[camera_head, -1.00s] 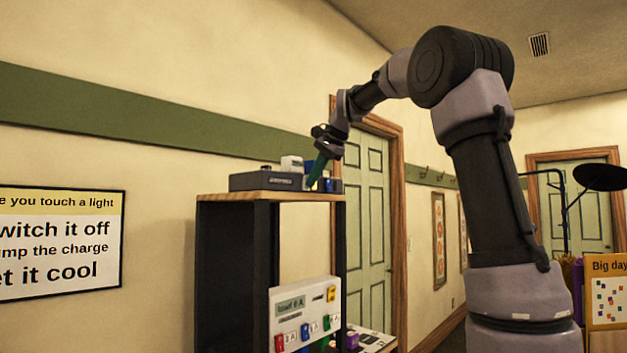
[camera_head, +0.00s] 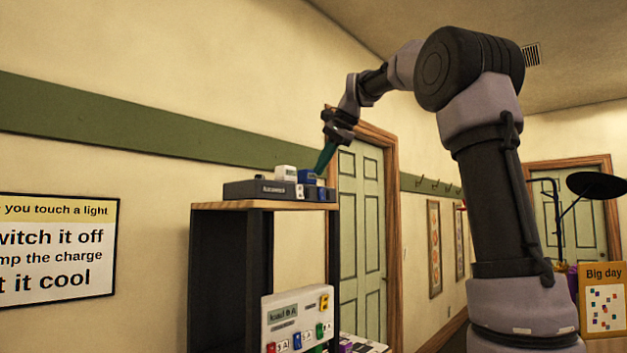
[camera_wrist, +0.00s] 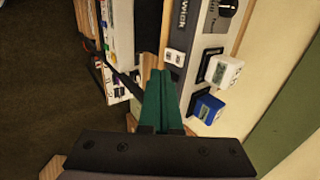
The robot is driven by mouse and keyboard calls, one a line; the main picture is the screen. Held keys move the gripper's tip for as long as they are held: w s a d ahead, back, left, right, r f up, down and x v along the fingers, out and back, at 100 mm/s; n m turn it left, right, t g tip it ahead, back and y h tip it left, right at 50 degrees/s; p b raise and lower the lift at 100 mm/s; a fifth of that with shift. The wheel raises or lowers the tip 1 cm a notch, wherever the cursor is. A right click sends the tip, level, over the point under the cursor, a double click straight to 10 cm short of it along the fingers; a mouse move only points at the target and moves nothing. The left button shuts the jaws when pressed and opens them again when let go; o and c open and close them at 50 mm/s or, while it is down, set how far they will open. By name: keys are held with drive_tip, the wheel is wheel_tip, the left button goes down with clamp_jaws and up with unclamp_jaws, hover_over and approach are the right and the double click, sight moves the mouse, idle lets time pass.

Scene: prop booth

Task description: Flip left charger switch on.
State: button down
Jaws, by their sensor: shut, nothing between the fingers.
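The grey charger (camera_head: 240,190) lies on top of the dark shelf unit and also shows in the wrist view (camera_wrist: 183,30). A white battery (camera_head: 285,172) and a blue battery (camera_head: 307,176) sit in it; the wrist view shows the white one (camera_wrist: 222,72) and the blue one (camera_wrist: 208,108). A small white switch part (camera_wrist: 175,57) with dark marks is on the charger's front edge in the wrist view. I cannot tell its on or off position. My gripper (camera_head: 318,172) is shut and empty, its green fingers (camera_wrist: 158,80) just in front of and above the charger's front edge.
The shelf unit's wooden top (camera_head: 235,205) carries the charger near its front edge. A wall sign (camera_head: 55,245) is at left. A green door (camera_head: 360,220) stands behind to the right.

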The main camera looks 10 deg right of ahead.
drive_tip(key=v, duration=0.6)
drive_tip(key=shift+d+f, duration=0.1)
drive_tip(key=shift+d, duration=0.05)
drive_tip(key=shift+s+d+f, duration=0.1)
drive_tip(key=shift+s+f, duration=0.1)
drive_tip(key=shift+f, duration=0.45)
approach(301, 198)
drive_tip(key=x, duration=0.5)
drive_tip(key=shift+w+f, duration=0.25)
drive_tip(key=shift+f, duration=0.2)
